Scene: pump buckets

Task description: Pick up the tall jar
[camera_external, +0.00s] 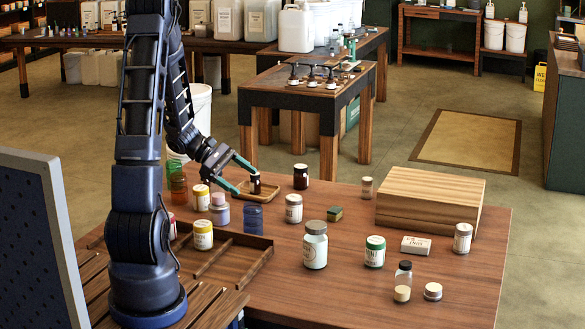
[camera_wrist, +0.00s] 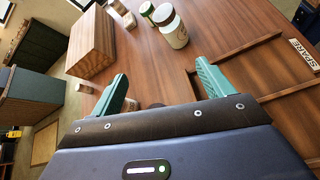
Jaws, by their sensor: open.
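A green-lidded jar (camera_external: 374,252), a white-labelled jar (camera_external: 293,209) and a brown jar (camera_external: 300,177) stand around it. A large wooden box (camera_external: 430,195) is at the back right. A divided wooden tray (camera_external: 262,252) lies at left.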

